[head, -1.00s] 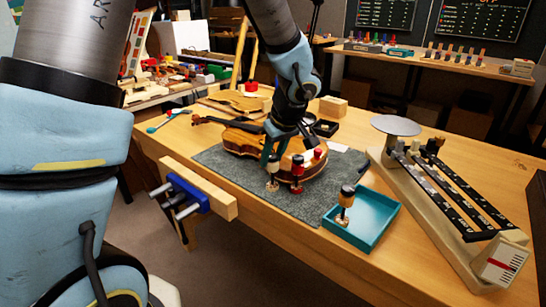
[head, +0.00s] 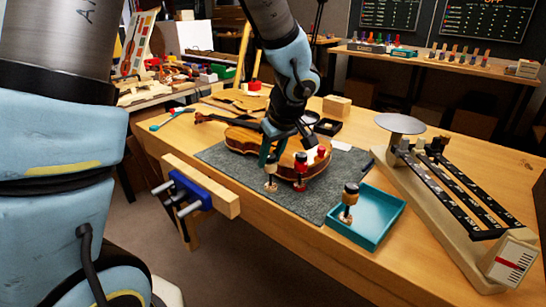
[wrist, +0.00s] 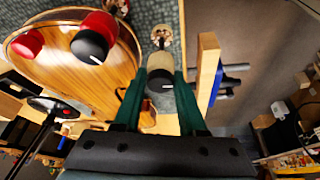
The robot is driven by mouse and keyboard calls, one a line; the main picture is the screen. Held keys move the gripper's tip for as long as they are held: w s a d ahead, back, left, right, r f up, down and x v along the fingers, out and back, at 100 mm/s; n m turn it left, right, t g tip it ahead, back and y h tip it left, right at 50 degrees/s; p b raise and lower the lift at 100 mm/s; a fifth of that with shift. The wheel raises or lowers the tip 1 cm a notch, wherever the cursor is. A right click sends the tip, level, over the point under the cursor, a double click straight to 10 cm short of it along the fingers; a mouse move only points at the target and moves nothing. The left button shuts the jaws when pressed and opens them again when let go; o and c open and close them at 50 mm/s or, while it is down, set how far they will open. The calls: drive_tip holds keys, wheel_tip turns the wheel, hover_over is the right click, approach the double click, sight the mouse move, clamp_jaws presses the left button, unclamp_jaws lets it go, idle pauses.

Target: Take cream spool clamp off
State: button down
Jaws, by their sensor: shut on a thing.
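The cream spool clamp (wrist: 159,64) is between the two teal fingers of my gripper (wrist: 160,84) in the wrist view, and they are shut on it. Its dark-capped end points toward the wrist camera. In the head view the cream clamp (head: 270,173) stands upright at the front edge of the violin (head: 240,139). In the wrist view a narrow gap shows between it and the violin body (wrist: 118,72). My gripper (head: 268,153) in the head view partly hides the violin. Two red clamps (head: 301,172) (head: 320,153) sit on the violin rim to the right.
A teal tray (head: 388,222) holding another clamp (head: 348,204) is at the front right. A wooden vise (head: 200,183) is on the front bench edge. A balance scale (head: 455,205) stands on the right. Grey mat (head: 312,205) is bare between violin and tray.

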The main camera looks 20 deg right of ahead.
drive_tip(key=shift+s+a, duration=0.15)
drive_tip(key=shift+a, duration=0.1)
drive_tip(key=shift+r+p, duration=1.8)
drive_tip(key=shift+r, duration=1.7)
